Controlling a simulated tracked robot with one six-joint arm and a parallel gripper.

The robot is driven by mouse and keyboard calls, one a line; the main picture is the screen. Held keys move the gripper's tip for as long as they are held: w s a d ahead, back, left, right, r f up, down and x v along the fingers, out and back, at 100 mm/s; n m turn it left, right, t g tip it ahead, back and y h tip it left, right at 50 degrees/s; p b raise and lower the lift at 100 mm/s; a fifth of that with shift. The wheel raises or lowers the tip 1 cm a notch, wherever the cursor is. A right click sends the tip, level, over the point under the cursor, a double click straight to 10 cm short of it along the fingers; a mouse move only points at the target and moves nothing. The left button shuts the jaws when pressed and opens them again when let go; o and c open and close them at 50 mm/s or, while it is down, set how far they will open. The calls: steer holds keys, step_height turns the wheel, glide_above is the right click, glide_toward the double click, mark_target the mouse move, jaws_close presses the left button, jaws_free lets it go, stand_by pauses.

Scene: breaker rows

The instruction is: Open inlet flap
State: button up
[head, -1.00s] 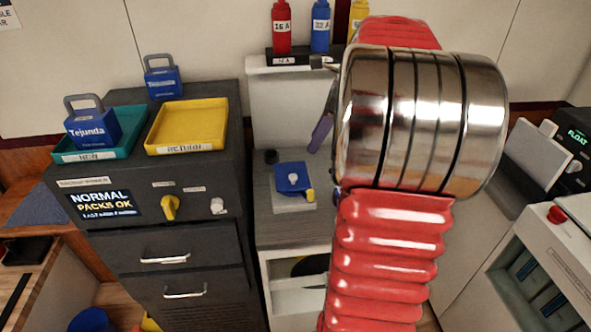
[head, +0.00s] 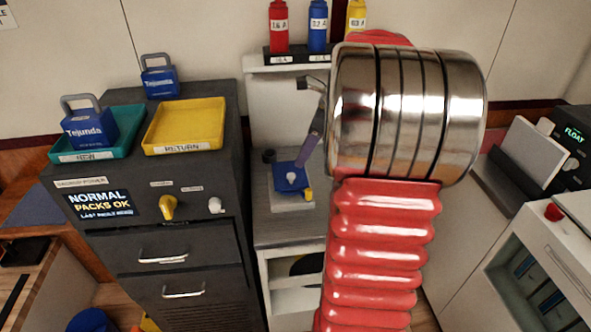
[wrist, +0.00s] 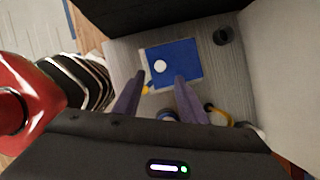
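A blue square flap (head: 288,178) with a white knob (head: 291,178) and a yellow tab (head: 308,194) lies flat on a pale base on the grey counter. I take it for the inlet flap; it looks closed. It also shows in the wrist view (wrist: 180,62). My gripper (wrist: 158,90) points down at it, its two purple fingers apart with nothing between them. The finger tips overlap the flap's near edge in the wrist view, and the gap above it is hard to judge. In the head view one finger (head: 307,150) shows; my arm hides the rest.
A dark cabinet with a yellow tray (head: 184,126), a teal tray (head: 97,150) and blue packs stands left. A small black knob (head: 269,156) sits behind the flap. Red, blue and yellow bottles (head: 318,27) stand on a shelf above. A white wall rises behind the counter.

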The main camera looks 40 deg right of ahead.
mark_target(292, 175)
steer(key=x, duration=0.8)
steer(key=shift+c, duration=0.2)
jaws_close()
